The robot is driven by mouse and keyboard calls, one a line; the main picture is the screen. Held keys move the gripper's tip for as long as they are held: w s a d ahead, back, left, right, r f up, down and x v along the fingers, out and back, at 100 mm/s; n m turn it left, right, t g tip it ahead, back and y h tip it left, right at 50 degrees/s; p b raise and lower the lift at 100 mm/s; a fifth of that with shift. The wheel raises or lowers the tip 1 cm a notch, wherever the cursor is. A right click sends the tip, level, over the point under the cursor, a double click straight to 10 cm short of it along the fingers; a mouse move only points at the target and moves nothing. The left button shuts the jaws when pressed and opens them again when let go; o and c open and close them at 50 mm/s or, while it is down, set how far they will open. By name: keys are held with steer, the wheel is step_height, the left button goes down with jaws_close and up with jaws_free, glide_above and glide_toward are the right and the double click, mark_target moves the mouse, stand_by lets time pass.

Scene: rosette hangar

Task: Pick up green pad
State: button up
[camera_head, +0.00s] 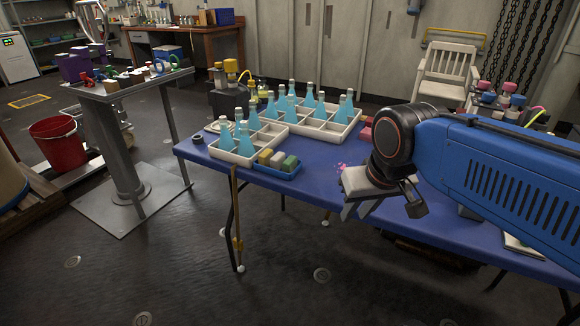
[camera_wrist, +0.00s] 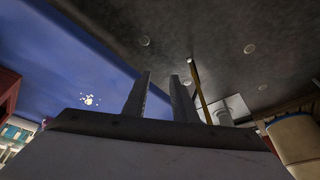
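The green pad (camera_head: 290,163) stands at the right end of a small blue tray (camera_head: 268,171), beside a tan pad (camera_head: 277,159) and a yellow pad (camera_head: 265,155). The tray is near the front edge of the blue table (camera_head: 318,160). My gripper (camera_head: 357,212) is to the right of the tray, near the table's front edge and apart from the pads. In the wrist view its two fingers (camera_wrist: 161,76) stand apart with nothing between them. The pads do not show in the wrist view.
White divided crates with several blue flasks (camera_head: 243,140) stand directly behind the tray. A yellow strap (camera_head: 237,225) hangs from the table front. Red blocks (camera_head: 366,130) lie farther back. A grey stand (camera_head: 125,150) and red bucket (camera_head: 58,143) are left. Floor before the table is clear.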

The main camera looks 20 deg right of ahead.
steer(key=w+a+r+m+g, duration=0.2)
steer(key=w+a+r+m, duration=0.15)
steer(key=w+r, duration=0.85)
steer(key=m+g+h, duration=0.1)
steer(key=m, duration=0.4)
glide_toward(290, 160)
step_height(290, 160, down, 3)
steer(key=shift+w+d+f+n, duration=0.1)
steer(key=shift+w+n, duration=0.05)
steer(key=shift+n, duration=0.1)
steer(key=shift+w+d+f, duration=0.1)
steer(key=shift+w+f, duration=0.1)
steer(key=shift+f, duration=1.05)
steer(key=shift+w+d+f, duration=0.15)
steer(key=shift+w+f, duration=0.05)
steer(key=shift+f, duration=1.05)
jaws_close()
